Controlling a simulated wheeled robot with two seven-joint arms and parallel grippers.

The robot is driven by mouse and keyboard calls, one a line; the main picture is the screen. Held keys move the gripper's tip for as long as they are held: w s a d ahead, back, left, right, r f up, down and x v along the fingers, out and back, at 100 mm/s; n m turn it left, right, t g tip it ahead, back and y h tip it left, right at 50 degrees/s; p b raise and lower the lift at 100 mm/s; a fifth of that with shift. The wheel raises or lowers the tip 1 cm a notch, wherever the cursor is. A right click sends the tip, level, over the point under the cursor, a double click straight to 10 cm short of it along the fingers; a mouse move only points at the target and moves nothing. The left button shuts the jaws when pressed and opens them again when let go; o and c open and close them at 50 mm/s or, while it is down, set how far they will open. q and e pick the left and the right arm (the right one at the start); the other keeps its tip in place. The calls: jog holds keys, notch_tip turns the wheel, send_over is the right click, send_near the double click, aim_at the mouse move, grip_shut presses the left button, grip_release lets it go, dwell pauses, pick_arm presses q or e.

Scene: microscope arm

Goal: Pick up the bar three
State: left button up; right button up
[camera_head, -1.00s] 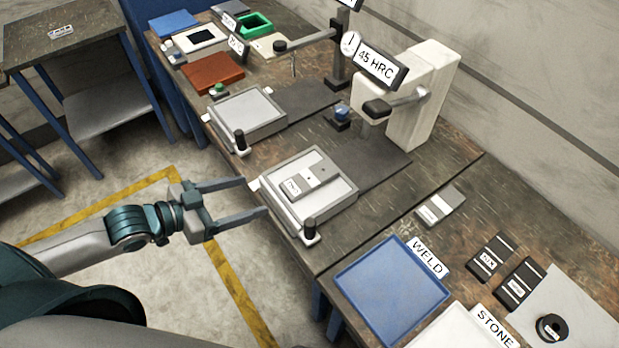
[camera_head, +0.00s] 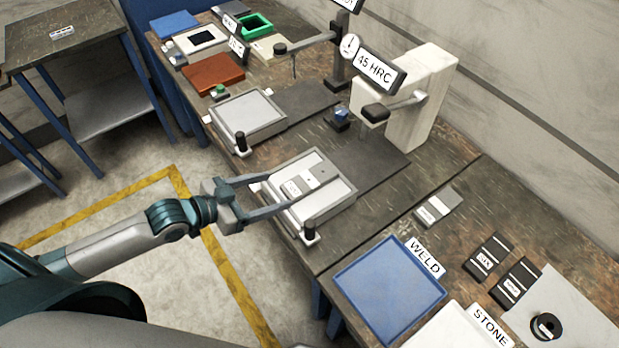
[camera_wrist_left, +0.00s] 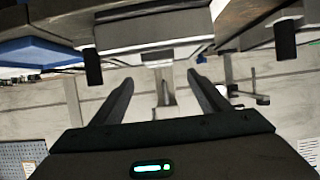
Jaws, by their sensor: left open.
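A grey bar (camera_head: 317,178) with a white label lies on the plate of a white tray (camera_head: 340,201) in front of the 45 HRC tester; the label is too small to read surely. My left gripper (camera_head: 293,182) is open and reaches over the tray's near-left edge, with its fingers toward the bar and nothing held. In the left wrist view, the two open fingers (camera_wrist_left: 160,88) point at a pale and dark tray-like body (camera_wrist_left: 155,38), with empty space between them. The bar cannot be made out surely there. My right gripper is not in view.
The white tester (camera_head: 425,100) stands behind the tray. Another grey bar (camera_head: 438,206), dark bars (camera_head: 488,257) and a blue WELD tray (camera_head: 388,290) lie to the right. A second white tray (camera_head: 248,117) is to the left.

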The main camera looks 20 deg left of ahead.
aim_at(308, 180)
pick_arm(q)
jog(key=p+x, duration=0.1)
jog(key=x, duration=0.3)
jog(key=shift+w+d, duration=0.2)
jog(key=shift+w, duration=0.15)
jog(key=shift+w+d+f+p, duration=0.25)
jog(key=shift+p, duration=0.05)
jog(key=shift+w+d+p, duration=0.3)
jog(key=shift+w+p, duration=0.1)
jog(key=shift+p, duration=0.1)
jog(key=p+x, duration=0.1)
jog(key=x, duration=0.2)
jog(key=shift+w+d+f+p, duration=0.1)
jog(key=shift+w+d+p, duration=0.15)
jog(key=shift+p, duration=0.15)
jog(key=shift+w+d+f, duration=0.2)
jog(key=shift+f, duration=0.05)
